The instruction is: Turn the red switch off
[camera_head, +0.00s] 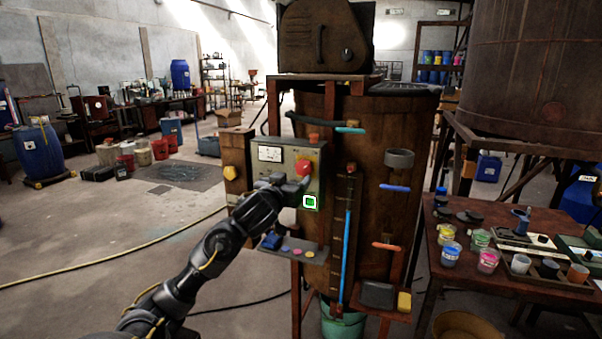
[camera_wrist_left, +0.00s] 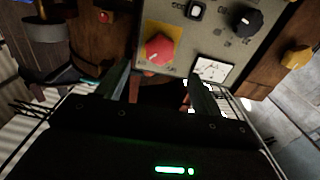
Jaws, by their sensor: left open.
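The red switch (camera_head: 305,167) is a round red knob on the grey control panel (camera_head: 284,150) fixed to the front of the wooden vat. In the left wrist view the red switch (camera_wrist_left: 159,48) sits on a yellow plate, with a light pointer mark on its face. My left gripper (camera_head: 299,185) is at the panel just below the switch and partly covers the panel's lower part. In the wrist view its two fingers (camera_wrist_left: 160,84) are spread apart, with nothing between them. The switch lies just beyond the fingertips, nearer the left finger; I cannot tell whether they touch. My right gripper is not in view.
A dial gauge (camera_wrist_left: 211,69), a black knob (camera_wrist_left: 246,19) and a small black switch (camera_wrist_left: 196,11) share the panel. A yellow knob (camera_head: 230,173) is left of it. A small shelf (camera_head: 294,254) juts out below. A table (camera_head: 440,268) with paint cups stands right.

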